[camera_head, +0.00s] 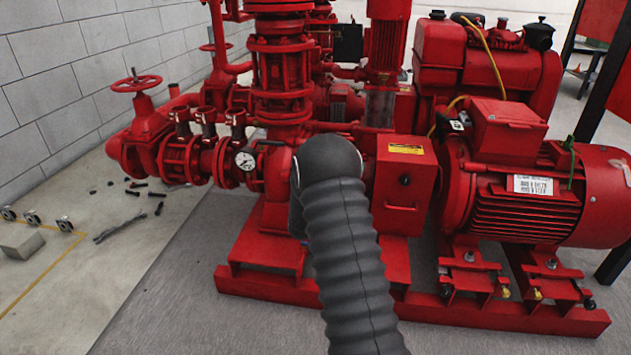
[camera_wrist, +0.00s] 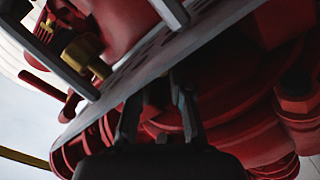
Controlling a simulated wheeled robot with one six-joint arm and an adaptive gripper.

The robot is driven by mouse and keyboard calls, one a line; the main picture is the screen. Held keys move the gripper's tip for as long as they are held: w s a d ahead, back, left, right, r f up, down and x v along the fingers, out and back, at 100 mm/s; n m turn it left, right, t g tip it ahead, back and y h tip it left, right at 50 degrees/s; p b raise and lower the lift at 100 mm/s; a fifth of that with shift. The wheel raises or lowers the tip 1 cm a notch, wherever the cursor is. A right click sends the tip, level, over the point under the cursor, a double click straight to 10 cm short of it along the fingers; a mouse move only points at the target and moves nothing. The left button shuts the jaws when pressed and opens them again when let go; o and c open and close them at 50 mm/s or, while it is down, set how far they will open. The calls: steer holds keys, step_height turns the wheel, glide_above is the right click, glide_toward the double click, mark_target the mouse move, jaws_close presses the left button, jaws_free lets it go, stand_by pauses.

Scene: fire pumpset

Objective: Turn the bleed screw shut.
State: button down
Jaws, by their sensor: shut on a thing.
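In the wrist view, the two dark fingers of my gripper (camera_wrist: 157,108) reach up from the bottom middle, among red pump parts. They are closed in on something dark and shadowed between them. I take it to be the bleed screw, but its shape cannot be made out and its turn position does not show. In the head view, my own dark ribbed arm rises in front of the red pumpset (camera_head: 275,75) and hides my gripper and the place where it works.
A pale grey perforated plate (camera_wrist: 112,95) crosses close above my fingers in the wrist view, with a brass-coloured fitting (camera_wrist: 86,56) beyond it. In the head view, a pressure gauge (camera_head: 245,160), a red box (camera_head: 404,185) and a motor (camera_head: 530,200) flank my arm. Loose bolts lie on the left floor.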

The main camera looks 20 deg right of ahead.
steer(key=shift+m, duration=0.6)
steer(key=c, duration=1.3)
jaws_free()
steer(key=v, duration=1.2)
